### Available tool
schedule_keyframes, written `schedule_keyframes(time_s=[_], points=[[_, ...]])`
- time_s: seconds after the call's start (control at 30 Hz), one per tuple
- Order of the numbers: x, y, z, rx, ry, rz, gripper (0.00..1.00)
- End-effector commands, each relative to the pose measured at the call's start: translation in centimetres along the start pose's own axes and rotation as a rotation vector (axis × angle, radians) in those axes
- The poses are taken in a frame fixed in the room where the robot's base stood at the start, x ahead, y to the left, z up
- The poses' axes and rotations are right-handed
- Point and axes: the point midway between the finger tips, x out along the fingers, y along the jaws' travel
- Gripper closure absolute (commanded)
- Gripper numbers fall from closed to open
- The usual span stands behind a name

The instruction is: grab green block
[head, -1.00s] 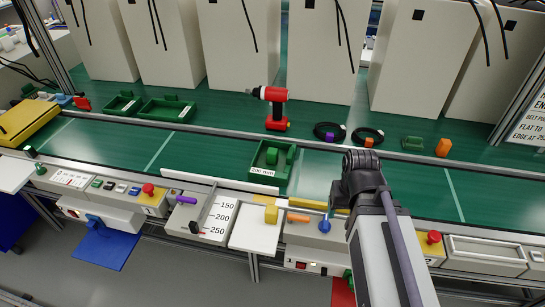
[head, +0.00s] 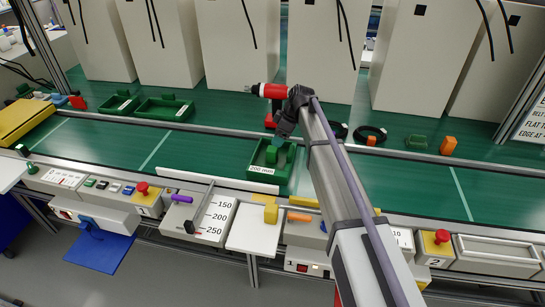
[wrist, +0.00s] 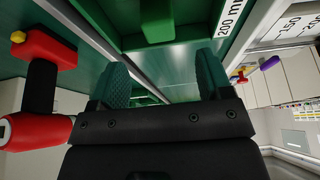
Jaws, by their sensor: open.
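A green block (head: 270,155) stands inside a green tray labelled 200 mm (head: 262,171) on the green belt. In the wrist view the block (wrist: 160,20) shows at the top, beyond the fingertips, with the tray wall around it. My gripper (head: 277,146) is just above the block in the head view, partly hiding its right side. In the wrist view my gripper (wrist: 163,70) has its two teal fingers apart with nothing between them. The exact gap between fingers and block is hard to tell.
A red drill (head: 268,92) stands behind the tray, close to my wrist. More green trays (head: 165,108) lie at the back left. The belt left of the tray is clear.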

Motion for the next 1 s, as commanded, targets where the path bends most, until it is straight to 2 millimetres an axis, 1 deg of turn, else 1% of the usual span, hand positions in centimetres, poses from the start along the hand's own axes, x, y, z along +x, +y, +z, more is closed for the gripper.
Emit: schedule_keyframes(time_s=[0.03, 0.13, 0.2, 0.37, 0.47, 0.6, 0.63, 0.7, 0.87, 1.0], points=[[1.9, 0.0, 0.4, -0.001, 0.0, 0.0, 0.28], [4.2, 0.0, 0.4, 0.0, -0.001, -0.001, 0.28], [5.0, 0.0, 0.3, 0.001, -0.001, -0.001, 0.28], [5.0, 0.0, 0.1, 0.002, -0.001, 0.0, 0.28], [6.7, 0.1, 0.4, 0.002, -0.001, -0.001, 0.28], [9.7, 0.1, 0.5, 0.001, -0.001, -0.001, 0.28], [10.0, 0.1, 0.5, 0.001, -0.001, -0.001, 0.28], [10.2, 0.1, 0.3, 0.002, -0.001, -0.001, 0.28], [9.8, 0.1, 0.1, 0.003, -0.002, -0.001, 0.28], [9.8, 0.1, 0.1, 0.003, -0.002, 0.0, 0.39]])
